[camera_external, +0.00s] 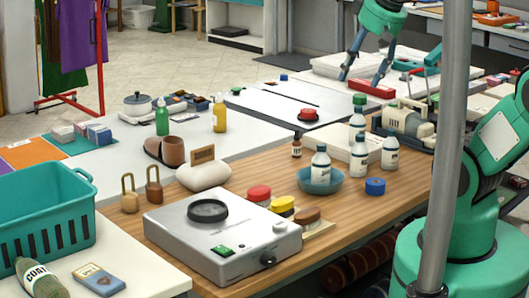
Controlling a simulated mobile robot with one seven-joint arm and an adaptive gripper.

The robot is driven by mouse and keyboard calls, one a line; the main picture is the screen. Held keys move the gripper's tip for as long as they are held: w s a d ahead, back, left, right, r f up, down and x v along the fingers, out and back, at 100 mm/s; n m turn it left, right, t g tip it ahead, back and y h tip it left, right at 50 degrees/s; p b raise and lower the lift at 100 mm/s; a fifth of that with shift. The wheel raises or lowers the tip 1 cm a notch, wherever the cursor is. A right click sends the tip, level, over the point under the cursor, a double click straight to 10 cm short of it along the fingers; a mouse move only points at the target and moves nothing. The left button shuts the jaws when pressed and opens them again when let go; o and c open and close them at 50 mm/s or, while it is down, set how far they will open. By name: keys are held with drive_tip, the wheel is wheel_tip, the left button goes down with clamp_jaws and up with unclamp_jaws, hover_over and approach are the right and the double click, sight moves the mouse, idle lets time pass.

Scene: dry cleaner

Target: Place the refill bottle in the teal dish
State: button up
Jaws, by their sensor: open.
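The teal dish (335,186) sits on the wooden counter right of centre. Two similar white bottles, one (358,158) behind and one (389,154) to the right, stand outside the dish. A white bottle with a green cap (357,120) stands farther back. The labels are too small to show which is the refill bottle. My gripper (361,77) is open, fingers down, at the top, well beyond the dish and bottles. It holds nothing visible.
A blue round lid (375,187) lies right of the dish. A small brown bottle (297,147) stands behind it. A white box (340,143) and a grey machine (405,122) are close to the bottles. A silver appliance (222,240) fills the front. A grey pole crosses the view.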

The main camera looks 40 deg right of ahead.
drive_tip(key=s, duration=0.2)
drive_tip(key=shift+s+a+f, duration=0.2)
drive_tip(key=shift+s+a, duration=0.2)
drive_tip(key=shift+o, duration=0.2)
